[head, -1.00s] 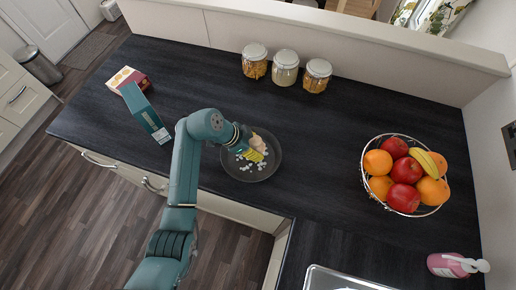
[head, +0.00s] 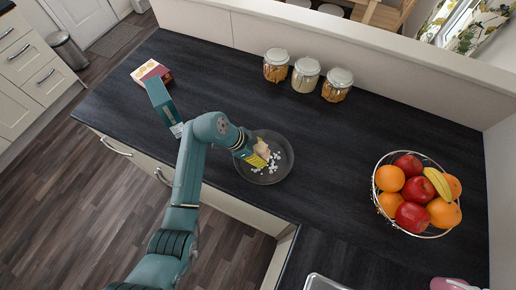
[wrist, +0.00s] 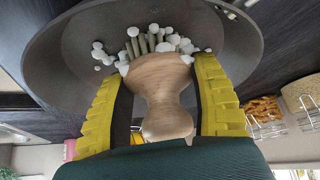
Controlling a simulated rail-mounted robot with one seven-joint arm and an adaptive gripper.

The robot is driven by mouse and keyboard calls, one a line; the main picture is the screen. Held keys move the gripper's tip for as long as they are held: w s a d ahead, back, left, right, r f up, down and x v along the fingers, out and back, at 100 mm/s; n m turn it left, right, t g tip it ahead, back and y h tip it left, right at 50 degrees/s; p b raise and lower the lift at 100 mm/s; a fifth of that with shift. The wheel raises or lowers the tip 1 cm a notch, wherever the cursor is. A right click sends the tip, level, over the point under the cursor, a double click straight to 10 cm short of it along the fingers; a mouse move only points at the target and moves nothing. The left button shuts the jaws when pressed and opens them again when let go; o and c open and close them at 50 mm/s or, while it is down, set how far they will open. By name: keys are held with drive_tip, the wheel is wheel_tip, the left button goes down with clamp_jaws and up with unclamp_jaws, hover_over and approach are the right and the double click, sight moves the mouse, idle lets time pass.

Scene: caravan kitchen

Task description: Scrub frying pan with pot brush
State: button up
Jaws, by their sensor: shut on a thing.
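The dark grey frying pan (head: 284,148) sits on the black counter, with small white bits scattered in it. My gripper (head: 258,158) is over the pan, its yellow fingers shut on the wooden pot brush (head: 263,147). In the wrist view, the yellow fingers stand on both sides of the brush's waisted wooden handle (wrist: 160,82). The brush's bristles (wrist: 150,42) point to the pan floor (wrist: 85,45) among white bits (wrist: 104,54). Whether the bristle tips touch the pan is hard to tell. The pan's handle is not visible.
A teal box (head: 161,101) and a red-yellow box (head: 150,72) stand left of the pan. Three glass jars (head: 306,74) line the back wall. A wire fruit basket (head: 377,190) is at right. A pink bottle (head: 449,284) and sink edge (head: 322,283) are in front. The counter between pan and basket is clear.

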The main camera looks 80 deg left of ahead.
sight(261, 149)
drive_tip(key=shift+w+d, duration=0.55)
drive_tip(key=shift+d, duration=0.15)
wheel_tip(261, 149, up, 3)
drive_tip(key=shift+r+p, duration=0.2)
drive_tip(key=shift+p, duration=0.8)
drive_tip(key=shift+r, duration=2.6)
